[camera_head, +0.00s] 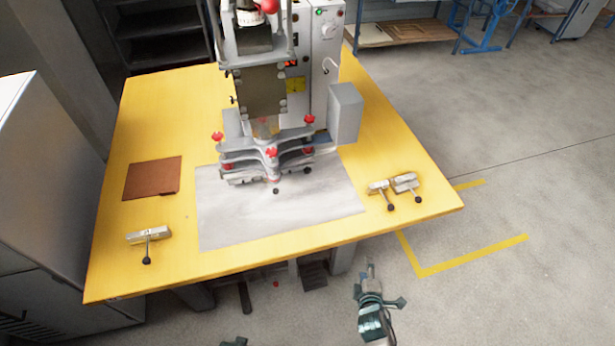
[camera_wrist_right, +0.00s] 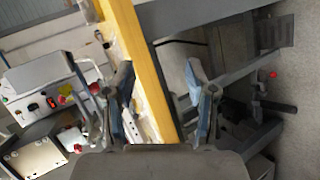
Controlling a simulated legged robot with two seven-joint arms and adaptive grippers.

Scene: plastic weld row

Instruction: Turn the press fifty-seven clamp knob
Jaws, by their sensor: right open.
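The press (camera_head: 265,85) stands at the back middle of the yellow table. Its grey clamp fixture (camera_head: 268,157) carries several red knobs, among them one at the left (camera_head: 217,136) and one at the right (camera_head: 309,119). No label shows which is the clamp knob. My right gripper (camera_head: 375,288) is open and empty, in front of the table's front edge and well apart from the press. In the right wrist view, its two fingers (camera_wrist_right: 163,88) stand wide apart. Only a dark tip of my left gripper (camera_head: 235,342) shows at the bottom edge, so its state is unclear.
The yellow table (camera_head: 420,170) bears a grey sheet (camera_head: 310,208) and a brown plate (camera_head: 152,178). Loose toggle clamps lie at the left (camera_head: 149,236) and right (camera_head: 405,184). A grey cabinet (camera_head: 40,190) stands at the left.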

